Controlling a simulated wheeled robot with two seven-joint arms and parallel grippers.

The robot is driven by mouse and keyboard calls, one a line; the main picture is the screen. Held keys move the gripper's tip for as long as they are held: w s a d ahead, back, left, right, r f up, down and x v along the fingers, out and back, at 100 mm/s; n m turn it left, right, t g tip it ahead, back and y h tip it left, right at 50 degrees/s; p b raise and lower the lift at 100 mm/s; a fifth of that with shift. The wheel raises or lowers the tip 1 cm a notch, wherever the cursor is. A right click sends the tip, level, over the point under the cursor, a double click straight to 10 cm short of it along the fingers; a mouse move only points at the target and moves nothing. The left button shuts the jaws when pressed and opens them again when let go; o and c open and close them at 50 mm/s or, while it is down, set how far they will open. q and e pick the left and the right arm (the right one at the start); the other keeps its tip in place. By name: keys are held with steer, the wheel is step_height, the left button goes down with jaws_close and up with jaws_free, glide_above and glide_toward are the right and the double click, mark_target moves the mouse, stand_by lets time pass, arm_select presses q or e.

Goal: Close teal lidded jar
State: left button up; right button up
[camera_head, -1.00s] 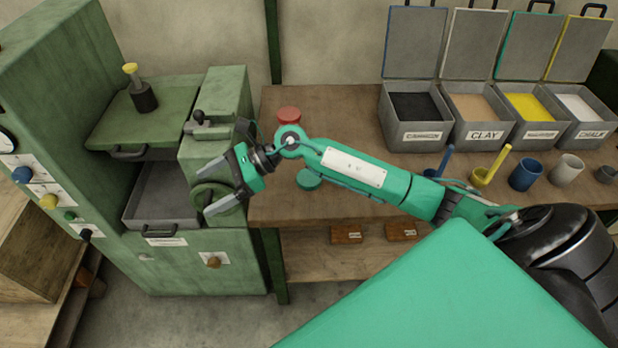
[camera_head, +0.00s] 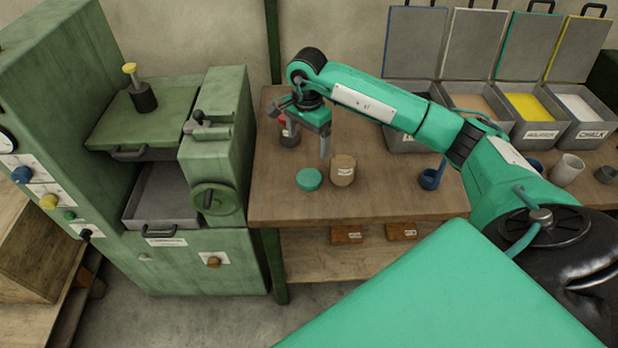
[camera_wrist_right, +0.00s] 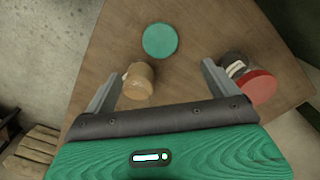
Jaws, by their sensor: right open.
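A flat round teal lid (camera_head: 308,179) lies on the wooden table near its front left part; it also shows in the right wrist view (camera_wrist_right: 160,40). A tan jar with a white label (camera_head: 343,170) stands just right of the lid in the head view, apart from it. In the right wrist view the tan jar (camera_wrist_right: 138,80) is beside the left finger. My right gripper (camera_head: 306,142) is open, pointing down above the table behind the lid and jar, with nothing held. In the right wrist view the lid is beyond its fingertips (camera_wrist_right: 161,68). My left gripper is not in view.
A dark jar with a red lid (camera_wrist_right: 258,85) stands close outside the right finger in the wrist view. A blue mortar (camera_head: 430,179) and open bins (camera_head: 540,130) are to the right. A green press (camera_head: 215,140) stands left. The table front is clear.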

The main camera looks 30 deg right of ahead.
steer(key=p, duration=0.2)
glide_above(309, 177)
steer(key=f, duration=0.7)
steer(key=shift+a+f, duration=0.25)
steer(key=shift+f, duration=0.6)
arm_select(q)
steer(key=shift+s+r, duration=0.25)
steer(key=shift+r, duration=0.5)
arm_select(e)
steer(key=f, duration=0.1)
steer(key=f+p, duration=0.1)
steer(key=f, duration=0.1)
steer(key=f+p, duration=0.1)
steer(key=shift+d+f, duration=0.25)
steer(key=shift+f, duration=0.35)
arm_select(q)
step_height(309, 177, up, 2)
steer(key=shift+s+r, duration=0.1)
arm_select(e)
steer(key=c, duration=1.1)
